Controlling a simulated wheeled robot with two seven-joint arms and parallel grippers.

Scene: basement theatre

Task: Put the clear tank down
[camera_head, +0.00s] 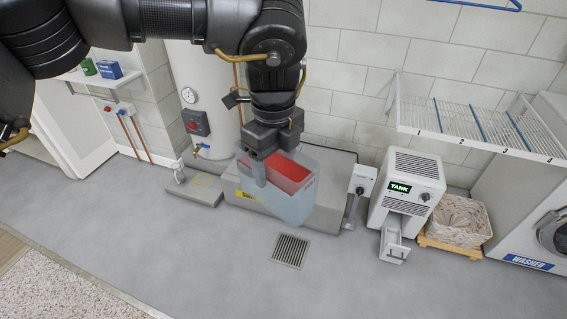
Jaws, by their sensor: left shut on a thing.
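The clear tank (290,203) is a see-through, bluish box with a red part inside near its top. It hangs in front of a low grey plinth, near the middle of the view. My left gripper (262,170) comes down from above and is shut on the tank at its upper left side. The tank looks slightly tilted; I cannot tell how far its bottom is above the floor. My right gripper is not in view.
A grey plinth (330,215) stands behind the tank. A floor drain (290,250) lies in front. A white unit marked TANK (408,190), a basket (457,220) and a washer (540,235) stand to the right. The floor in front is clear.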

